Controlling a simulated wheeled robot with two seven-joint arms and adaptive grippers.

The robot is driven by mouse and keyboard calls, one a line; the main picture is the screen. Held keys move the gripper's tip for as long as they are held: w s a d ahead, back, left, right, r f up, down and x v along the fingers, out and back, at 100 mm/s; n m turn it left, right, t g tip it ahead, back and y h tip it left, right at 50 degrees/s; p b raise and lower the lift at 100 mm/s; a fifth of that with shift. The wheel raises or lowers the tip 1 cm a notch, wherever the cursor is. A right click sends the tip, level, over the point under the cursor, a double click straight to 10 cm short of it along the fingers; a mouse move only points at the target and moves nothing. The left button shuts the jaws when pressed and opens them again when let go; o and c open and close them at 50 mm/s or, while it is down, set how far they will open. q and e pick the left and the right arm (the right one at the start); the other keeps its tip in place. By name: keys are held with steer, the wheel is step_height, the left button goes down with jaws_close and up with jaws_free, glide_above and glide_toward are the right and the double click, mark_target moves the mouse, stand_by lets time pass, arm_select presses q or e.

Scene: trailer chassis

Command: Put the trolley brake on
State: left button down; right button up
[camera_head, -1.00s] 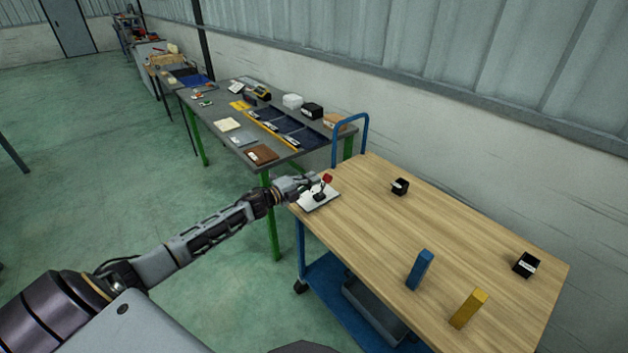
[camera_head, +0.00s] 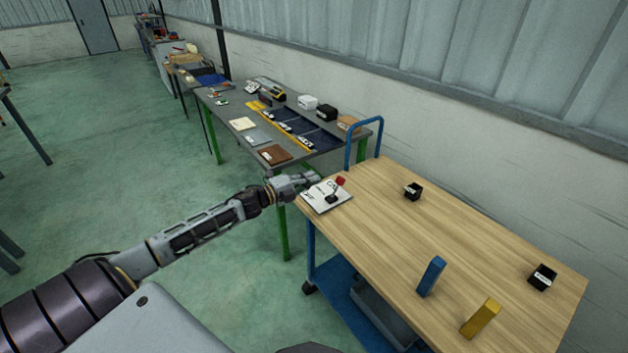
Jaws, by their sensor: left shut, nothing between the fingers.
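The trolley (camera_head: 465,232) has a wooden top, a blue frame and a blue handle at its far left end. A white plate (camera_head: 322,203) lies on the top's left corner and bears the brake lever (camera_head: 336,190), a dark stick with a red knob. The lever leans up and to the right. My left gripper (camera_head: 316,178) is shut and empty, just left of the lever at the plate's far edge. It looks apart from the knob; whether it touches the plate I cannot tell. My right gripper is not in view.
A blue block (camera_head: 431,276), a yellow block (camera_head: 480,317) and two small black boxes (camera_head: 413,191) (camera_head: 542,277) stand on the trolley top. A grey workbench (camera_head: 222,112) with tools and trays stands behind the trolley's left end. Green floor at left is open.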

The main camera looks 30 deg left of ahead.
arm_select(q)
steer(key=shift+s+a+r, duration=0.15)
steer(key=shift+s+r, duration=0.1)
steer(key=shift+s, duration=0.15)
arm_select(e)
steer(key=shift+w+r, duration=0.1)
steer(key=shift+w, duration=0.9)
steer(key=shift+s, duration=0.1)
